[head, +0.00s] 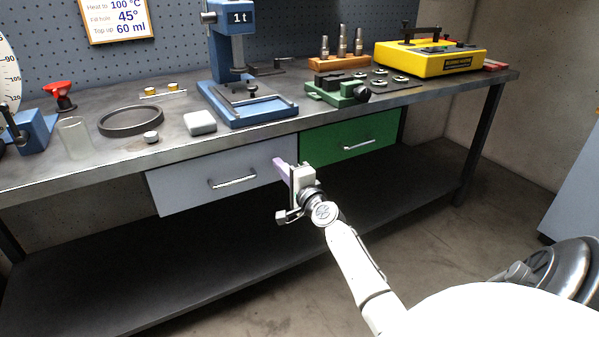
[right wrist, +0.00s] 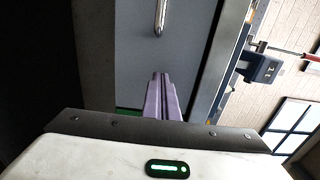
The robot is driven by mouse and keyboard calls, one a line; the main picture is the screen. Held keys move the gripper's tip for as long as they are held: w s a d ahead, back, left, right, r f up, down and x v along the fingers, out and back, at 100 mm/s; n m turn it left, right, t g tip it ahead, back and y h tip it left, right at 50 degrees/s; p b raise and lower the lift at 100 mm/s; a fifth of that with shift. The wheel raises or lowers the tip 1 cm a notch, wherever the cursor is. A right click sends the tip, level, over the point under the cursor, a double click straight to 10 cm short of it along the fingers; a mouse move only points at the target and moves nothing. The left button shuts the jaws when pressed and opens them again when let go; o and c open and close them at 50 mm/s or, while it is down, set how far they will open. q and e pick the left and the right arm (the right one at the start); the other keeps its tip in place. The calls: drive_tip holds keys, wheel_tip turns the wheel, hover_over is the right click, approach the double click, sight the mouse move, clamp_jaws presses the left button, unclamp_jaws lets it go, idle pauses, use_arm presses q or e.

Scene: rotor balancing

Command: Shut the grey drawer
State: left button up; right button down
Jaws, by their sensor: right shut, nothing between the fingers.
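The grey drawer (head: 190,190) hangs under the bench top, left of the green drawer, with a bar handle (head: 232,181) on its front. Its front looks at most slightly forward of the green drawer; the exact gap is hard to tell. My right gripper (head: 279,165) is shut and empty, its purple fingers at the right end of the grey front. In the right wrist view the shut fingers (right wrist: 161,80) point at the grey drawer front (right wrist: 190,60), with its handle (right wrist: 160,15) beyond. I cannot tell whether they touch it. My left gripper is not in view.
The green drawer (head: 350,142) is just right of the grey one. The bench top (head: 170,155) above carries a blue press (head: 235,60), a ring, a glass and a yellow case (head: 430,58). A dark lower shelf (head: 200,260) runs below the drawers.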

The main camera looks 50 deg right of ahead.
use_arm(q)
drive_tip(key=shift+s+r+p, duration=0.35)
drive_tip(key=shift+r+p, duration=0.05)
drive_tip(key=shift+p, duration=0.4)
use_arm(e)
drive_tip(key=v, duration=1.2)
drive_tip(key=shift+s+a, duration=0.3)
drive_tip(key=shift+a, duration=0.1)
drive_tip(key=shift+f, duration=0.15)
drive_tip(key=s+a+f+n+g+y+p, duration=0.2)
drive_tip(key=s+a+f+n+y, duration=0.15)
drive_tip(key=a+n, duration=0.35)
drive_tip(key=s+a+f+n+g+y+p, duration=0.1)
drive_tip(key=s+a+f+n+y+p, duration=0.3)
drive_tip(key=a, duration=0.6)
use_arm(q)
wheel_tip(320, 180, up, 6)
drive_tip(key=p, duration=0.2)
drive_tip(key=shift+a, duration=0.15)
use_arm(e)
drive_tip(key=s+a+f+n+g, duration=0.2)
drive_tip(key=s+a+f+n, duration=0.1)
drive_tip(key=s+a+n, duration=0.3)
drive_tip(key=s+a+f+n+g, duration=0.3)
drive_tip(key=s+a+n, duration=0.3)
drive_tip(key=s+a, duration=0.2)
drive_tip(key=shift+s+a+f+n+g+y, duration=0.3)
drive_tip(key=shift+s+a+n+y, duration=0.1)
drive_tip(key=shift+a, duration=0.4)
